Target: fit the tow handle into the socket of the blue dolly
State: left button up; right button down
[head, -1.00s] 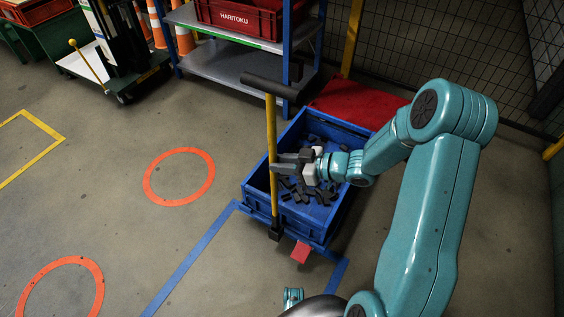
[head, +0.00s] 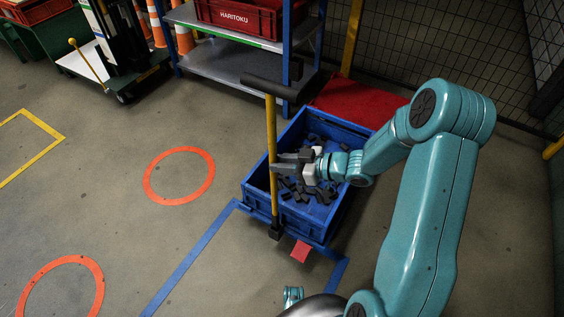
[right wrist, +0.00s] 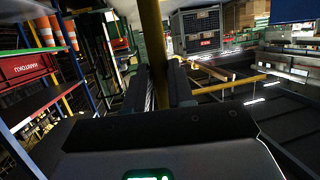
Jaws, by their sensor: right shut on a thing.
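The tow handle (head: 272,140) is a yellow pole with a dark crossbar on top and a black foot. It stands nearly upright. My right gripper (head: 276,163) is shut on the pole around its middle; the right wrist view shows the pole (right wrist: 152,40) between the two dark fingers (right wrist: 159,88). The blue dolly (head: 318,245) lies under a blue crate. The handle's black foot (head: 275,232) is at the dolly's near edge, left of a red piece (head: 300,251). I cannot make out the socket or whether the foot is in it.
The blue crate (head: 258,199) holds several dark stamped parts. Behind it are a red surface (head: 370,104) and a shelf rack (head: 230,66) with a red crate (head: 240,16). Mesh fencing is at the back right. The floor on the left, with orange rings (head: 147,182), is clear.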

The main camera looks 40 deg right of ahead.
notch_tip(320, 180, down, 8)
jog(key=b, duration=0.5)
jog(key=shift+r, duration=0.25)
dwell(2.0)
jog(key=c, duration=0.9)
grip_release()
jog(key=p+v, duration=0.5)
jog(key=v, duration=1.1)
jog(key=shift+s, duration=0.1)
